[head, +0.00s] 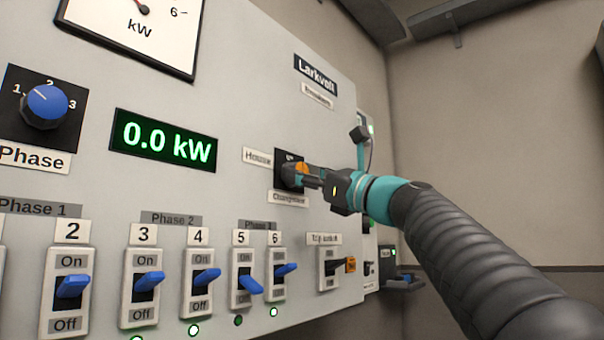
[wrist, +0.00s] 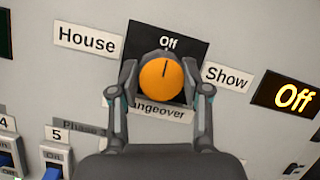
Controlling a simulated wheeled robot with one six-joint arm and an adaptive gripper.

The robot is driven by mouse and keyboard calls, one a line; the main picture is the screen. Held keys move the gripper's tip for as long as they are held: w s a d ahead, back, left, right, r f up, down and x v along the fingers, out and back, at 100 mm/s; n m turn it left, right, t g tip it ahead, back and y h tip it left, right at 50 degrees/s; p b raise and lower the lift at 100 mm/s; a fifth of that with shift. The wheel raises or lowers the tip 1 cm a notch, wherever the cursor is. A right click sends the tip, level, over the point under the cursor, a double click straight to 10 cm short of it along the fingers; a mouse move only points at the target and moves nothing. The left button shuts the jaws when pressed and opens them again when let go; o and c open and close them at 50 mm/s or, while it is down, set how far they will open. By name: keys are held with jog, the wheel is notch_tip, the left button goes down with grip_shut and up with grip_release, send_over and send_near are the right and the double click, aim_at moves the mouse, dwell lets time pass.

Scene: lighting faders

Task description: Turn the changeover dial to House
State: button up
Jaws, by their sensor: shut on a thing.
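The changeover dial (wrist: 161,82) is an orange round knob on a black plate. Its dark mark points up to the "Off" label in the wrist view. The "House" label (wrist: 87,39) is at its left and the "Show" label (wrist: 228,77) at its right. A display (wrist: 290,95) beside it reads "Off" in orange. My gripper (wrist: 160,92) is shut on the dial, with one finger at each side of it. In the head view the dial (head: 301,169) is partly hidden by my gripper (head: 306,177).
The grey panel also carries a blue Phase knob (head: 47,106), a green "0.0 kW" display (head: 163,140) and a kW meter (head: 130,30). Several blue-lever switches (head: 145,283) run along the lower panel. A smaller switch (head: 332,268) with an orange piece sits below my gripper.

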jog(key=n+g, duration=0.1)
jog(key=n, duration=0.3)
jog(key=n+g+y+p, duration=0.1)
jog(key=n+g, duration=0.1)
jog(key=n, duration=0.1)
jog(key=shift+w+d+r+n+g+p, duration=0.1)
jog(key=shift+w+n+g+p, duration=0.05)
jog(key=shift+n+g+p, duration=0.2)
jog(key=n+g, duration=0.1)
jog(key=n, duration=0.3)
jog(key=shift+g, duration=0.35)
jog(key=shift+n+g+h, duration=0.3)
jog(key=shift+n+g, duration=0.3)
jog(key=shift+n, duration=1.05)
jog(key=o, duration=1.1)
jog(key=shift+o, duration=0.2)
jog(key=v, duration=1.2)
